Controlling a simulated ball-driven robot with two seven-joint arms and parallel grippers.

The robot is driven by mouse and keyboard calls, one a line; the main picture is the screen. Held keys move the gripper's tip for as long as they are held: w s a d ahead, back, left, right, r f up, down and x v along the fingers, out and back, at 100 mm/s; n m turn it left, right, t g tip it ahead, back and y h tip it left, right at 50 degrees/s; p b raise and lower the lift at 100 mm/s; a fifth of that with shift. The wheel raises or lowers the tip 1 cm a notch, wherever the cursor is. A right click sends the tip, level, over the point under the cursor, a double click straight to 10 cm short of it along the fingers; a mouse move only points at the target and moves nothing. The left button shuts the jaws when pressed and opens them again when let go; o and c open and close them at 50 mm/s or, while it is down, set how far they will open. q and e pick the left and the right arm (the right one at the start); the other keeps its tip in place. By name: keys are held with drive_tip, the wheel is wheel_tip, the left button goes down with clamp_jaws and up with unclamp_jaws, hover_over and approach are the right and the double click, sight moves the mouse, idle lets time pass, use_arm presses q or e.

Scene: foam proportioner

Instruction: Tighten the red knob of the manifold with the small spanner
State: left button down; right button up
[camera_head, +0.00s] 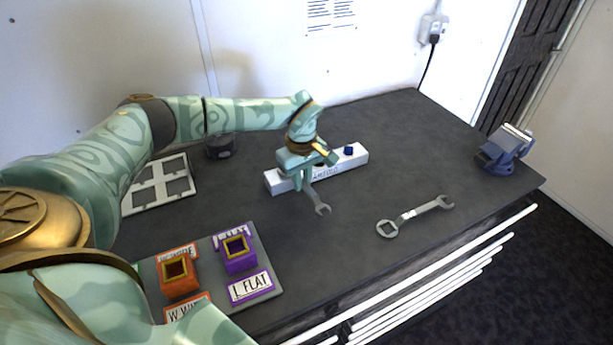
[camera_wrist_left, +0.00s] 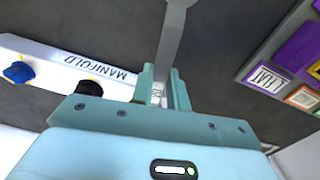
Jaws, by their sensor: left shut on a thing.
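The manifold (camera_head: 356,160) is a long white block on the dark bench, and it also shows in the left wrist view (camera_wrist_left: 50,54). A blue knob (camera_head: 348,151) stands near its right end. The left wrist view shows the blue knob (camera_wrist_left: 18,72) and a black knob (camera_wrist_left: 88,88). I cannot see the red knob; my gripper covers part of the manifold. My left gripper (camera_head: 306,183) is over the manifold's front side, shut on the grey small spanner (camera_head: 320,205). The spanner's shaft (camera_wrist_left: 172,40) points away from the fingers, its open jaw towards the bench front. My right gripper is out of view.
A larger spanner (camera_head: 428,208) lies right of the manifold. A board (camera_head: 262,262) with orange (camera_head: 179,284) and purple (camera_head: 239,262) sockets is at front left. A white frame tray (camera_head: 190,187), a dark round object (camera_head: 220,147) and a blue vise (camera_head: 497,160) stand around. The bench middle is clear.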

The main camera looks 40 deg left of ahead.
use_arm(q)
drive_tip(key=shift+s+a+m, duration=0.3)
drive_tip(key=shift+s+m, duration=0.45)
drive_tip(key=shift+m, duration=0.35)
drive_tip(key=shift+s+a+r+m+p, duration=0.2)
drive_tip(key=shift+s+m+p, duration=0.1)
drive_tip(key=shift+m+p, duration=0.2)
drive_tip(key=shift+s+a+m+p, duration=0.6)
drive_tip(key=shift+m+p, duration=0.4)
drive_tip(key=shift+m, duration=0.2)
drive_tip(key=shift+s+a+m+p, duration=0.3)
drive_tip(key=shift+a+m+p, duration=0.1)
drive_tip(key=shift+m, duration=0.3)
drive_tip(key=shift+s+a+f+m+p, duration=0.15)
drive_tip(key=shift+s+a+m+p, duration=0.3)
drive_tip(key=shift+m, duration=0.45)
drive_tip(key=shift+w, duration=0.1)
